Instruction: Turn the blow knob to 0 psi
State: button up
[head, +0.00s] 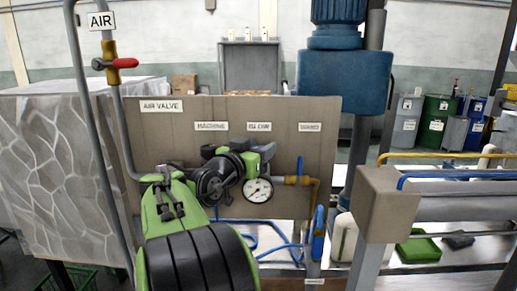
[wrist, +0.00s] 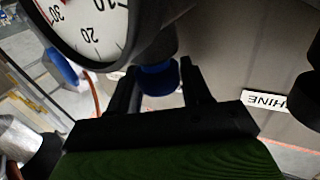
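The blue blow knob (wrist: 158,80) shows in the wrist view under a dark regulator body. My gripper (wrist: 160,84) has its two black fingers apart, one on each side of the knob. A gap shows at the right finger; I cannot tell whether the left finger touches. The white pressure gauge (wrist: 85,25) is partly cut off at the top left, with 10, 20 and 30 visible; its needle reading is unclear. In the head view the gauge (head: 258,190) hangs below the BLOW label (head: 259,127), and my arm hides the knob.
A brass fitting with a blue handle (head: 299,168) is right of the gauge. A red-handled air valve (head: 122,63) is on the pipe at left. Blue hoses (head: 270,247) run below the panel.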

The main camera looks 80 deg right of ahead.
jog(key=shift+n+t, duration=0.5)
jog(key=shift+t, duration=0.4)
jog(key=shift+c, duration=0.2)
jog(key=shift+n+t+h+b, duration=0.35)
jog(key=shift+n+t, duration=0.55)
jog(key=shift+t, duration=0.5)
jog(key=shift+f, duration=0.1)
jog(key=o, duration=0.7)
